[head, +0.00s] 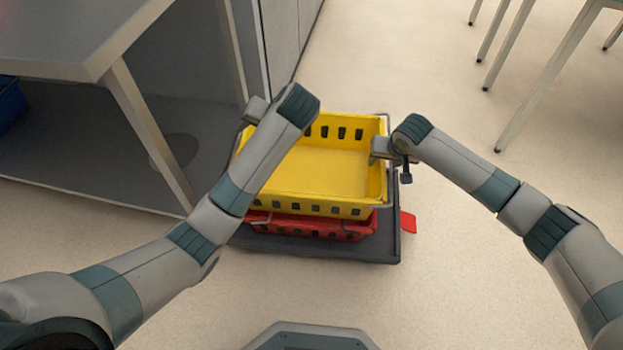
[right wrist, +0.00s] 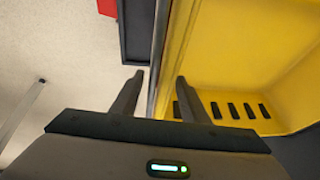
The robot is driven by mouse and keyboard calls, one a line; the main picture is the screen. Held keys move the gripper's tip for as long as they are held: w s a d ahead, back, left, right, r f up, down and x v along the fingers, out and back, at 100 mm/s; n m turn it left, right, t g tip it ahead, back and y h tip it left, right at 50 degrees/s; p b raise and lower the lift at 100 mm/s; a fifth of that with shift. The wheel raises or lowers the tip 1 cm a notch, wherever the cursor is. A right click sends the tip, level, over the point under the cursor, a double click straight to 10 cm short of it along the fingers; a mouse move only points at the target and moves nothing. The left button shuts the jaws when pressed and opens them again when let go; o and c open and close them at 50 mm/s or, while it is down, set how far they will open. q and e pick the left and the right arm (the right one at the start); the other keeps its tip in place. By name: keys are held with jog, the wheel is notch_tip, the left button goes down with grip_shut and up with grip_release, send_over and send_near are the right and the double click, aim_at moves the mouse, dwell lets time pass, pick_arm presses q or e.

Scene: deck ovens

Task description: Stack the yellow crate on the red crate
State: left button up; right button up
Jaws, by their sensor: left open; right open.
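The yellow crate (head: 322,172), empty with slotted walls, sits over the red crate (head: 310,227) in the head view. Only the red crate's near side shows below it; whether the yellow one is fully seated is hard to tell. My left gripper (head: 254,112) is at the yellow crate's left rim, its fingers mostly hidden by my arm. My right gripper (head: 381,149) is at the right rim. In the right wrist view, the open fingers of my right gripper (right wrist: 160,77) lie either side of the yellow crate's (right wrist: 235,50) rim and metal rail.
The crates stand on a dark low platform (head: 385,246) with a red tab (head: 408,222) at its right. A grey table (head: 75,40) with metal legs is close on the left. Table legs (head: 550,75) stand at the upper right. Floor is clear on the right.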

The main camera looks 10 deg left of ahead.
dwell(0.3)
jog(key=shift+r, duration=0.1)
jog(key=v, duration=1.1)
jog(key=shift+s+r, duration=0.25)
jog(key=shift+r, duration=0.1)
dwell(0.5)
